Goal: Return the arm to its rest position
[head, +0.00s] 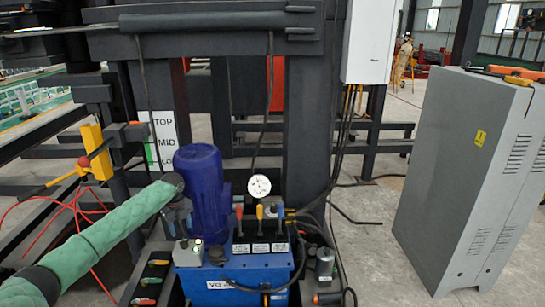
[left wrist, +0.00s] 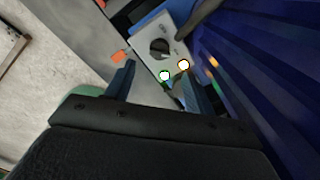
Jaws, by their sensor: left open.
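My left arm, in a green sleeve (head: 110,232), reaches in from the lower left of the head view. Its gripper (head: 183,224) is beside the blue motor, just above a small grey control box (head: 187,254). In the left wrist view the gripper (left wrist: 160,88) is open, with its two dark fingers apart and nothing visible between them except the box's lit buttons beyond. That view shows the box with a black knob (left wrist: 159,49) and two lit buttons, one green-rimmed and one orange-rimmed. I cannot tell whether the fingers touch the box. My right gripper is not in view.
The blue motor (head: 205,188) stands close to the gripper's right. Levers (head: 260,218) and a gauge (head: 259,186) are further right. A yellow-handled valve (head: 95,152) and red cables are left. A grey cabinet (head: 462,170) stands at the right, with clear floor before it.

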